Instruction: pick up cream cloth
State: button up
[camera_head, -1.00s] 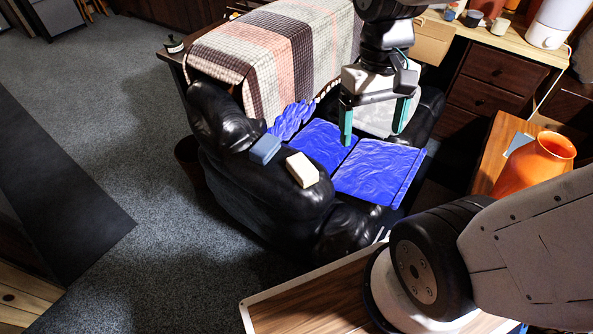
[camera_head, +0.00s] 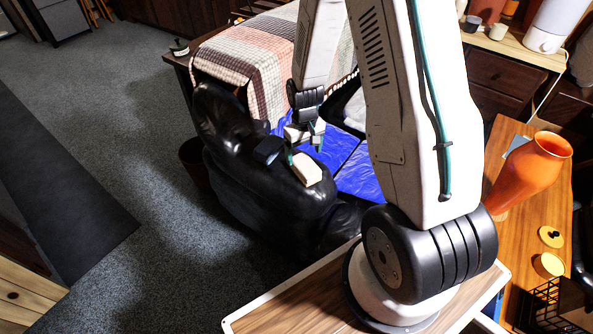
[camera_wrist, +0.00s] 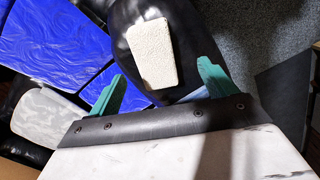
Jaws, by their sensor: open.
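The cream cloth (camera_head: 306,169) is a small folded block lying on the black leather armrest of the chair. It also shows in the wrist view (camera_wrist: 152,52), with a rough pale surface, ahead of the fingers. My gripper (camera_head: 304,150) is above the armrest beside the cream cloth, open and empty. In the wrist view its two teal fingers (camera_wrist: 162,74) are spread, with the cloth lying roughly between and beyond their tips. Whether a finger touches the cloth cannot be told.
A dark blue folded cloth (camera_head: 268,150) lies left of the cream one; it is partly hidden by my gripper in the wrist view (camera_wrist: 191,96). Blue cushions (camera_head: 359,178) fill the chair. A striped blanket (camera_head: 250,65) lies behind. An orange vase (camera_head: 533,172) stands on the right table.

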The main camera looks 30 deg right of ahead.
aim_at(305, 163)
jog(key=shift+w+d+f, duration=0.1)
jog(key=shift+w+d, duration=0.05)
jog(key=shift+w, duration=0.1)
jog(key=shift+w+f, duration=0.1)
jog(key=shift+f, duration=0.25)
jog(key=f, duration=0.7)
jog(key=shift+d, duration=0.3)
jog(key=shift+c, duration=0.3)
jog(key=c, duration=1.1)
jog(key=shift+r, duration=0.1)
jog(key=shift+r, duration=0.15)
